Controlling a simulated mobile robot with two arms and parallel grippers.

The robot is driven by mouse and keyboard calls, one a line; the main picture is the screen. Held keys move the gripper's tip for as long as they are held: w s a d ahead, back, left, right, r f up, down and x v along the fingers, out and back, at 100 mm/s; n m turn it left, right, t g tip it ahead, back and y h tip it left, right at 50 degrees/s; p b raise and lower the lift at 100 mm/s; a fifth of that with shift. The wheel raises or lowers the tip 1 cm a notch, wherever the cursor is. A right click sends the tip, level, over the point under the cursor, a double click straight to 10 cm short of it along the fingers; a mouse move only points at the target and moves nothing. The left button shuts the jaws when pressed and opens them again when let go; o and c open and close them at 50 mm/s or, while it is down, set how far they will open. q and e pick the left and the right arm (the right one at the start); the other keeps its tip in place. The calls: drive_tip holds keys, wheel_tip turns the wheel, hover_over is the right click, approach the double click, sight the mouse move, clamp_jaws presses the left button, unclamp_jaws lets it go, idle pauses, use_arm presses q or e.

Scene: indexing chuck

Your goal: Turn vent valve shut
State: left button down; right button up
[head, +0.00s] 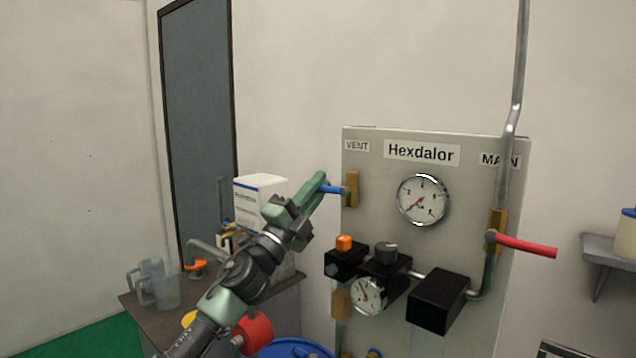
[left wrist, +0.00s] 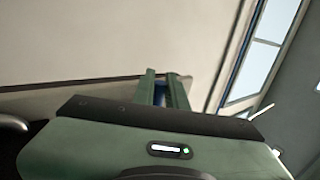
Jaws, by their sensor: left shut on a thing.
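The vent valve has a brass body (head: 352,189) under the VENT label on the upper left of the grey panel (head: 460,280). Its blue handle (head: 331,189) points left from the body, roughly level. My left gripper (head: 322,188) is shut on the blue handle, and its fingers hide part of it. In the left wrist view a bit of blue (left wrist: 160,93) shows between the two green fingers. My right gripper is not in view.
A red handle (head: 527,247) sticks out right from the MAIN valve. A large gauge (head: 423,199), a small gauge (head: 367,296) and black blocks (head: 438,301) stand out from the panel. A white box (head: 259,190) and clear jugs (head: 158,284) stand on a side table at left.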

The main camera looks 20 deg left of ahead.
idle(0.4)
use_arm(q)
drive_tip(key=c, duration=1.4)
unclamp_jaws()
drive_tip(key=shift+c, duration=0.2)
drive_tip(key=shift+a, duration=0.1)
drive_tip(key=b+v, duration=0.3)
drive_tip(key=v, duration=0.5)
